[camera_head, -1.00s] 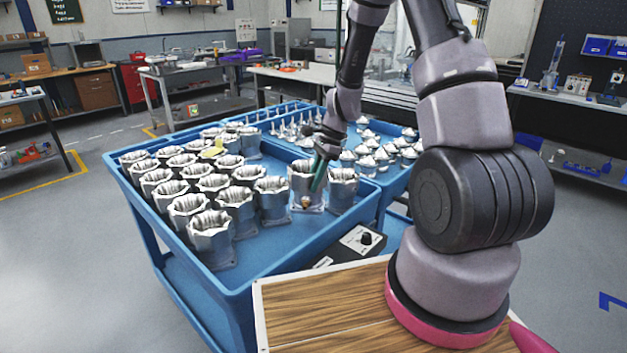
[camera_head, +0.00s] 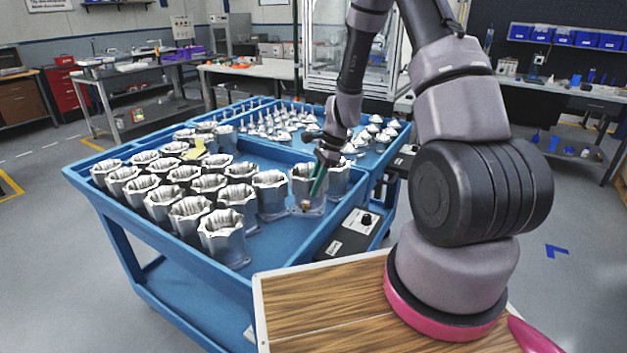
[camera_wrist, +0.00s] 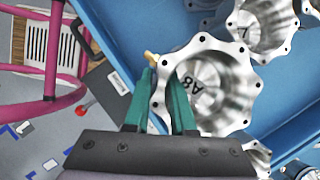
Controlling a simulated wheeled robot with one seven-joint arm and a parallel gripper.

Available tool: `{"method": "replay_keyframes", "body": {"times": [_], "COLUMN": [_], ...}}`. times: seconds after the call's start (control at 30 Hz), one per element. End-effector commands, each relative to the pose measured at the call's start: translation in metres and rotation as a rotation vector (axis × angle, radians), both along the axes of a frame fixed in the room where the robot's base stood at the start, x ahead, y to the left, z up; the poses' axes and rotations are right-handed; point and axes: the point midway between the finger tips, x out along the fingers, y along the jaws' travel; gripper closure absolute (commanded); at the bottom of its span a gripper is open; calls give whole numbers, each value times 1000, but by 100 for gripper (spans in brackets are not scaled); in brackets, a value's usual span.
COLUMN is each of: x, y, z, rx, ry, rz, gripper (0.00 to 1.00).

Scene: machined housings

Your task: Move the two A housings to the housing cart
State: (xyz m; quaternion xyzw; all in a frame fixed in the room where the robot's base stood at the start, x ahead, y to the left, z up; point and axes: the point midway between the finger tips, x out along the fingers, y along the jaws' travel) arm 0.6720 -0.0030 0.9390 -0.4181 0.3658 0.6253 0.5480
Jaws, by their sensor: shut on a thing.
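My gripper (camera_wrist: 160,88) is shut on the wall of a silver housing (camera_wrist: 215,85), one green finger inside and one outside. Its inside bears a mark that reads like A8, and a brass fitting shows beside the left fingertip. In the head view this housing (camera_head: 302,172) is at the right end of the blue cart (camera_head: 277,236), among several similar housings (camera_head: 222,240). I cannot tell whether its base touches the cart. Another housing (camera_wrist: 262,22) in the wrist view has a partly visible mark. The letters of the other housings cannot be read.
A second blue cart section (camera_head: 285,112) behind holds several metal cone-shaped parts. A black box with a knob (camera_head: 355,228) is at the near cart's right side. Grey floor is open at right.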

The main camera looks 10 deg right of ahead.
Motion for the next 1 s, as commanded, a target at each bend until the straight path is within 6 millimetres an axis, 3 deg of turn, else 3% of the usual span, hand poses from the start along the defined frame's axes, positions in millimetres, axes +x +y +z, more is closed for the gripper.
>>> {"method": "replay_keyframes", "body": {"times": [0.3,0.5,1.0], "x": [0,0,1], "y": [0,0,0], "z": [-31,-41,-44], "rx": [1,0,0], "ry": [1,-1,-2], "rz": [-2,-1,-1], "gripper": [100,100,100]}}
